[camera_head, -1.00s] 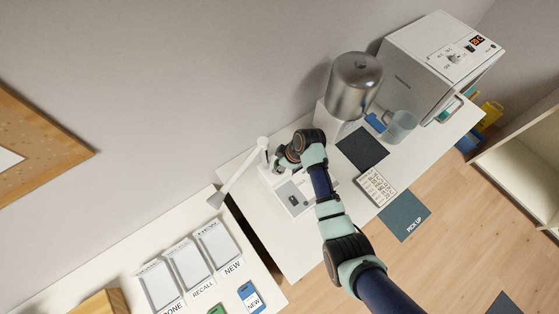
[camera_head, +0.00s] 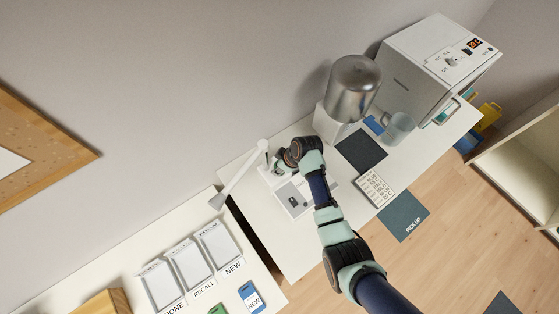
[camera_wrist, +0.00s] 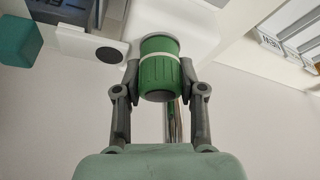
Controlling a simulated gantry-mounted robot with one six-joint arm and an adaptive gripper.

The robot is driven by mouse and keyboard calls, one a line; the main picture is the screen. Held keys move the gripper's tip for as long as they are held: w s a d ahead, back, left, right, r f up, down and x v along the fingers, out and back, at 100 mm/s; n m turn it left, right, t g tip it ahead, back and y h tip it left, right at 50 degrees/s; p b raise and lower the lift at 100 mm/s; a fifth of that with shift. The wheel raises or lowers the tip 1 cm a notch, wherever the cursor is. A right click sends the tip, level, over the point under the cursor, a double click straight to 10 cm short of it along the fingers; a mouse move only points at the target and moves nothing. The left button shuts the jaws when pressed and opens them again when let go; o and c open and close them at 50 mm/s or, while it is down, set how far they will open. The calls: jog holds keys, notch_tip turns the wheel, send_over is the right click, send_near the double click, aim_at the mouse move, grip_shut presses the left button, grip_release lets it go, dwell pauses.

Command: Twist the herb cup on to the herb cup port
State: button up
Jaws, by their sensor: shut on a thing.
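The herb cup (camera_wrist: 159,75), green with a white band, sits between the fingers of my gripper (camera_wrist: 160,78) in the wrist view. The fingers are shut on its sides. Its far end is against or very close to a white housing (camera_wrist: 185,25); I cannot tell whether they touch. The herb cup port is not clearly visible, being hidden behind the cup. In the head view my gripper (camera_head: 279,160) is at the white device (camera_head: 287,193) on the counter, and my wrist hides the cup.
A lamp-like white arm (camera_head: 240,178) stands left of the device. A steel canister (camera_head: 353,86), a clear jug (camera_head: 398,127), a calculator-like pad (camera_head: 376,188) and a white oven-like box (camera_head: 432,70) are to the right. Labelled trays (camera_head: 188,268) are at lower left.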

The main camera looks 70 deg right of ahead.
jog(key=shift+r+m+p, duration=0.1)
jog(key=shift+m+p, duration=0.2)
jog(key=shift+m, duration=0.1)
jog(key=shift+m+h, duration=0.3)
jog(key=shift+m, duration=0.1)
jog(key=shift+m+p, duration=0.4)
jog(key=shift+p, duration=0.1)
jog(key=shift+m+h, duration=0.4)
jog(key=shift+m, duration=0.1)
jog(key=shift+p, duration=0.4)
jog(key=o, duration=1.2)
jog(key=shift+m+g, duration=0.3)
jog(key=shift+o, duration=0.2)
